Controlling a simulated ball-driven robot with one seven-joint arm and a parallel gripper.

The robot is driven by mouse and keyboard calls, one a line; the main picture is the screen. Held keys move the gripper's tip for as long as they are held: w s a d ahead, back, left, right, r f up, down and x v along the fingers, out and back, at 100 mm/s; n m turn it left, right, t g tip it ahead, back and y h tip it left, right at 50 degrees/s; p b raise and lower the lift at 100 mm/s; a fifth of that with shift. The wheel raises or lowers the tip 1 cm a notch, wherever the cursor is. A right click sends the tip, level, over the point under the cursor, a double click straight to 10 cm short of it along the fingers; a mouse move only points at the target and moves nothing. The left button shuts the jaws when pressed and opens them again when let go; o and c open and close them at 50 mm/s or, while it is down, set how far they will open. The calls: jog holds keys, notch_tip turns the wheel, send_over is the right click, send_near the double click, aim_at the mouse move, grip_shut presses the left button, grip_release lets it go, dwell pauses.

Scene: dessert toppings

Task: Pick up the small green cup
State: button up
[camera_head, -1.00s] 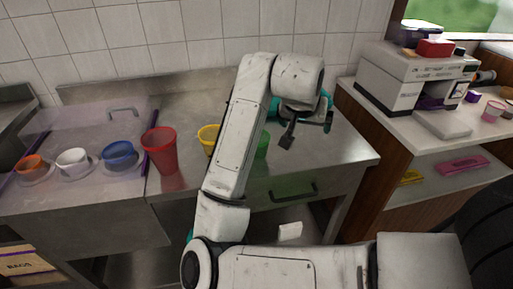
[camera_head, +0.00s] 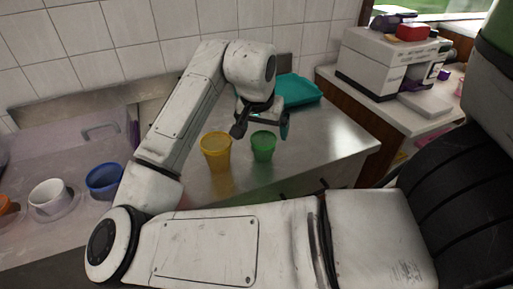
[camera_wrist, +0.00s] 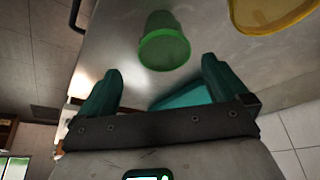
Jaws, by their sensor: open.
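The small green cup (camera_head: 263,146) stands upright on the steel counter, just right of a larger yellow cup (camera_head: 215,151). In the wrist view the green cup (camera_wrist: 164,42) appears beyond the fingers, roughly centred between them and apart from both. My gripper (camera_head: 262,128) is over the counter just above and behind the green cup in the head view. In the wrist view my gripper (camera_wrist: 158,86) has its two teal fingers spread wide with nothing between them.
A teal tray (camera_head: 297,90) lies at the back of the counter. The yellow cup (camera_wrist: 272,12) is close beside the green one. Blue (camera_head: 104,181) and white (camera_head: 50,197) cups stand at the left. A white machine (camera_head: 390,62) is on the right counter. Counter right of the green cup is clear.

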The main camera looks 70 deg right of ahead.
aim_at(264, 142)
jog(key=x, duration=0.8)
jog(key=shift+w+d+f, duration=0.15)
jog(key=shift+w+f, duration=0.1)
jog(key=shift+w, duration=0.05)
jog(key=c, duration=1)
jog(key=shift+o, duration=0.2)
jog(key=shift+r, duration=0.15)
